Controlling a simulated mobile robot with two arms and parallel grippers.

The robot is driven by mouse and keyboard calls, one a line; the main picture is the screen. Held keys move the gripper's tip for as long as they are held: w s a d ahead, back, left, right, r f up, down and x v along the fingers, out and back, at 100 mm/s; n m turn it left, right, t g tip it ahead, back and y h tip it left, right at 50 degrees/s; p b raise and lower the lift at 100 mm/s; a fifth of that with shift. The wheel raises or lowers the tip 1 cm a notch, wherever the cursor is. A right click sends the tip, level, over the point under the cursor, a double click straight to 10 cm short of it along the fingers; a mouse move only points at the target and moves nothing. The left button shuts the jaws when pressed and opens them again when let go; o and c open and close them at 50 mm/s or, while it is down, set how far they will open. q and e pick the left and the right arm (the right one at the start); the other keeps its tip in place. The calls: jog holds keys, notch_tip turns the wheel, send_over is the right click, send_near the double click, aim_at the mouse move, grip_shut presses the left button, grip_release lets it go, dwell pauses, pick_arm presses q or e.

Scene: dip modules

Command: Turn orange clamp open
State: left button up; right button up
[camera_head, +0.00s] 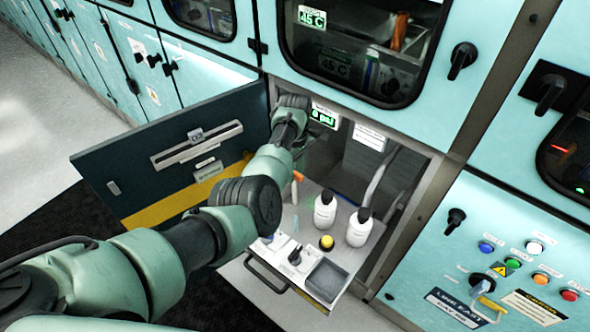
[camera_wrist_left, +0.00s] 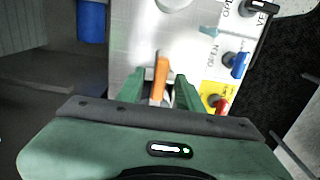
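The orange clamp shows as an upright orange handle in the left wrist view (camera_wrist_left: 160,74), on a light panel. My left gripper (camera_wrist_left: 160,94) has its two green fingers on either side of the handle, and a narrow gap seems to show beside it. The lower part of the handle and its base are hidden. In the head view a small orange piece (camera_head: 299,176) shows beside my left arm, which reaches into the open cabinet bay. My left fingertips are hard to make out there. My right gripper is in neither view.
Two white bottles (camera_head: 325,211) with black caps and a yellow knob (camera_head: 326,242) stand on the pulled-out drawer. A blue valve (camera_wrist_left: 240,65) and a red valve (camera_wrist_left: 221,106) lie right of the gripper in the wrist view.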

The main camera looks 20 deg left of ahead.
pick_arm(q)
grip_shut()
jog(key=shift+r+m, duration=0.1)
jog(key=shift+m, duration=0.3)
jog(key=shift+m+p, duration=0.7)
jog(key=shift+m, duration=0.3)
jog(key=m+p, duration=0.1)
jog(key=m, duration=0.2)
jog(key=shift+m, duration=0.3)
jog(key=m+p, duration=0.1)
jog(key=m, duration=0.4)
jog(key=shift+m, duration=0.3)
jog(key=m, duration=0.5)
jog(key=shift+m+p, duration=0.35)
jog(key=shift+m, duration=0.05)
